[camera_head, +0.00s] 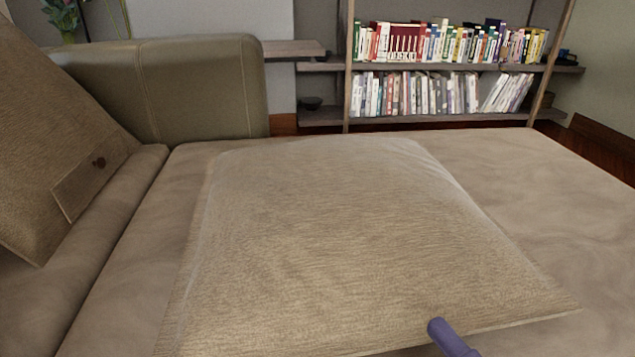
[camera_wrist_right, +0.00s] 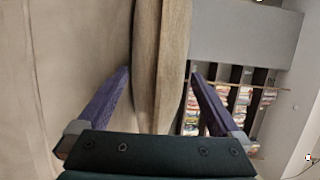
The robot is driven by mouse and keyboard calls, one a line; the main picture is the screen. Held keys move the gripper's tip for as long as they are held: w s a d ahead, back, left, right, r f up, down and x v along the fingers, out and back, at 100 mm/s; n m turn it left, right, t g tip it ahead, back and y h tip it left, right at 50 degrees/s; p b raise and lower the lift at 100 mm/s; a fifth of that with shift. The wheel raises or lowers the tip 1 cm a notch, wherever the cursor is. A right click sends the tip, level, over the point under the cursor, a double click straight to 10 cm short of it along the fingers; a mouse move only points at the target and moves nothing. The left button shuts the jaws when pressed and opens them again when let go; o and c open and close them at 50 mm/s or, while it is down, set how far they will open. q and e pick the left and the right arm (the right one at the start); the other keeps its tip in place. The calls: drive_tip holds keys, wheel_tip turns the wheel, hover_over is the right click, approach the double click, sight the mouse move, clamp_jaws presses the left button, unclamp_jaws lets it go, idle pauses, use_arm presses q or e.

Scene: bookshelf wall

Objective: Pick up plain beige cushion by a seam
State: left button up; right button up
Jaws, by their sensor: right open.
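The plain beige cushion (camera_head: 340,235) lies flat on the sofa seat, its near edge towards me. A purple finger of my right gripper (camera_head: 440,328) shows at that near edge, right of its middle; the rest of the gripper is out of the head view. In the right wrist view, my right gripper (camera_wrist_right: 160,76) is open, its two purple fingers apart. The cushion's edge (camera_wrist_right: 162,45) runs between them as an upright band with a seam line along it. I see gaps beside the fingers, but cannot tell how deep the edge sits. My left gripper is not in view.
The beige sofa seat (camera_head: 555,190) extends around the cushion, with free room on the right. A brown cushion with a button (camera_head: 60,150) leans at the left. The sofa arm (camera_head: 200,88) stands behind. A bookshelf (camera_head: 445,68) with books is at the back.

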sight(397, 314)
use_arm(q)
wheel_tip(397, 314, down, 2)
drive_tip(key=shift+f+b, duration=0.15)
drive_tip(key=shift+b, duration=0.9)
use_arm(e)
drive_tip(key=x, duration=0.6)
drive_tip(key=shift+w+a, duration=0.15)
drive_tip(key=shift+w, duration=0.1)
drive_tip(key=shift+w+r, duration=0.1)
drive_tip(key=shift+w, duration=0.1)
drive_tip(key=c, duration=0.9)
clamp_jaws()
drive_tip(key=shift+r, duration=0.1)
